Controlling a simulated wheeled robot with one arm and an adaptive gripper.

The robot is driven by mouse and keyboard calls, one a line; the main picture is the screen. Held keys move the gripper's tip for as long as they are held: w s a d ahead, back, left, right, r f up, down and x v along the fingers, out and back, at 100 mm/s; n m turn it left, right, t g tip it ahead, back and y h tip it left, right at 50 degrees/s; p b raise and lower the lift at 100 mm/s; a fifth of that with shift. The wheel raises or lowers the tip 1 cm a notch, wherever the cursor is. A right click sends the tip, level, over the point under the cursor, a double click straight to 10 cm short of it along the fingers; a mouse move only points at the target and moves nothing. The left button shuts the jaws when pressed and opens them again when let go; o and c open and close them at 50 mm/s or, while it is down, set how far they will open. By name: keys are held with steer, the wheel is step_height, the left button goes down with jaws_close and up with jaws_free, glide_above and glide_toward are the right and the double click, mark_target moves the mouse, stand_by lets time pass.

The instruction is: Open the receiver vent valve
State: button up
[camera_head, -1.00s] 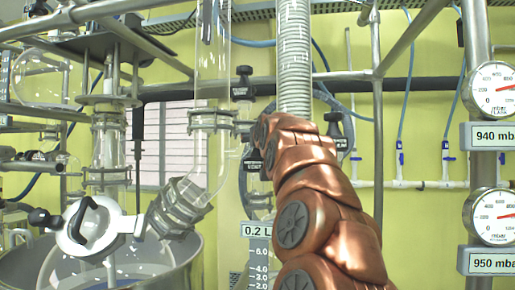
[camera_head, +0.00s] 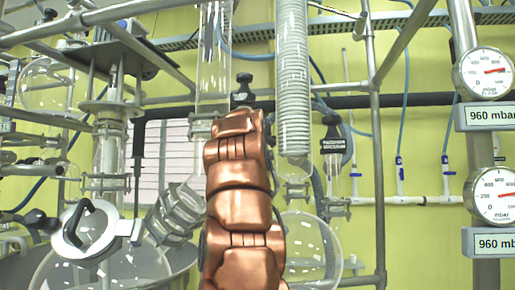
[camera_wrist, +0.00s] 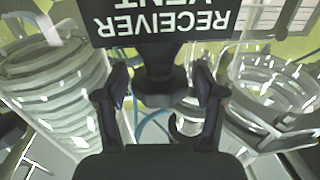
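In the wrist view a black sign (camera_wrist: 165,20) reads RECEIVER VENT upside down. Below it is the black knob (camera_wrist: 168,85) of the vent valve. My gripper (camera_wrist: 163,97) has its two dark fingers on either side of this knob, with narrow gaps that show between fingers and knob. The gripper looks open around it. In the head view my copper arm rises through the middle and hides the gripper and the vent valve's knob.
A coiled glass condenser (camera_head: 293,75) hangs right of my arm, with another labelled black-knobbed valve (camera_head: 333,140) beyond it. A round glass flask (camera_head: 308,250) stands low behind the arm. Pressure gauges (camera_head: 485,72) are at the right, both displays reading 960 mbar.

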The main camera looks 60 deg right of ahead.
steer(key=shift+m+g, duration=0.4)
steer(key=shift+g, duration=0.1)
steer(key=shift+w+h, duration=0.1)
steer(key=shift+h, duration=0.2)
steer(key=shift+r+m+g+h+p, duration=0.1)
steer(key=shift+m+g+h+p, duration=0.25)
steer(key=shift+m+g, duration=0.55)
steer(key=shift+m+g+p, duration=0.4)
steer(key=shift+g+p, duration=0.2)
steer(key=shift+g, duration=0.8)
